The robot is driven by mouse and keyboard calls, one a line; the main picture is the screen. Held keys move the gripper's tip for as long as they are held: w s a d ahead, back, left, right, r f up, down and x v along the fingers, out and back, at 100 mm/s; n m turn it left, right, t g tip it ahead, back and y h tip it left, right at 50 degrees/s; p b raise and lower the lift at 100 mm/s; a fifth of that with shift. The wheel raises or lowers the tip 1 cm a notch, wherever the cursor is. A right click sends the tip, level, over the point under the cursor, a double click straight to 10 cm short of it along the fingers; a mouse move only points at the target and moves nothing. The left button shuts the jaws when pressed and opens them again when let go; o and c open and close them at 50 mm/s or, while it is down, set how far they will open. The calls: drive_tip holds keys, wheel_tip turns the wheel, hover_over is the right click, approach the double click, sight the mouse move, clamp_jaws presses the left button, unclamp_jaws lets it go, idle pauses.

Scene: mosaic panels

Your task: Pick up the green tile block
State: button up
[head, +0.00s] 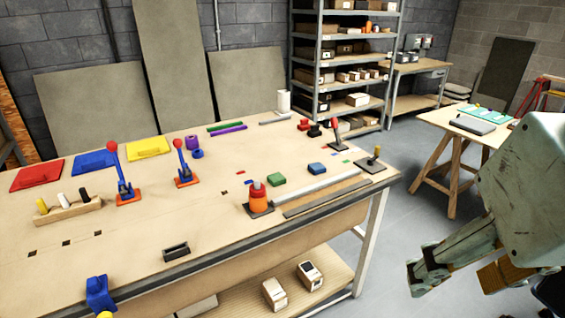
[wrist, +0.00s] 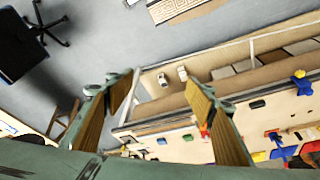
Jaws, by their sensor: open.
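The green tile block (head: 277,180) lies flat on the workbench (head: 215,225), left of a blue block (head: 317,169) and behind the orange and red stacked piece (head: 258,198). In the wrist view a small green block (wrist: 187,137) shows on the bench top between my fingers' lines. My gripper (head: 452,275) is at the far right of the head view, off the bench and well apart from the block. In the wrist view my gripper (wrist: 163,84) has its two brown-padded fingers wide apart with nothing between them.
Lever stands (head: 184,168), colored panels (head: 95,161) and a dark holder (head: 176,251) stand on the bench. A pale rail (head: 315,187) runs along the bench's right part, near the green block. A side table (head: 455,124) stands at right. Floor between is clear.

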sight(279, 180)
drive_tip(key=w+a+r+n+y+p, duration=0.1)
drive_tip(key=w+a, duration=0.2)
drive_tip(key=w, duration=0.9)
drive_tip(key=w+a+r+n+p, duration=0.1)
drive_tip(key=w+a+p, duration=0.15)
drive_tip(key=w, duration=0.85)
drive_tip(key=w+a+r+n+y+p, duration=0.15)
drive_tip(key=w+a, duration=0.25)
drive_tip(key=w, duration=0.8)
drive_tip(key=w+a+f+n+p, duration=0.1)
drive_tip(key=w+a+f, duration=0.4)
drive_tip(key=w, duration=0.5)
drive_tip(key=w+a+f+n+p, duration=0.1)
drive_tip(key=w+a+f, duration=0.4)
drive_tip(key=w+f, duration=0.4)
drive_tip(key=w+a+f+n+p, duration=0.1)
drive_tip(key=w+a+f+p, duration=0.1)
drive_tip(key=w+a+f, duration=0.3)
drive_tip(key=w+f, duration=0.3)
drive_tip(key=w, duration=0.2)
drive_tip(key=shift+w+f, duration=0.15)
drive_tip(key=shift+w, duration=0.15)
drive_tip(key=shift+f, duration=0.15)
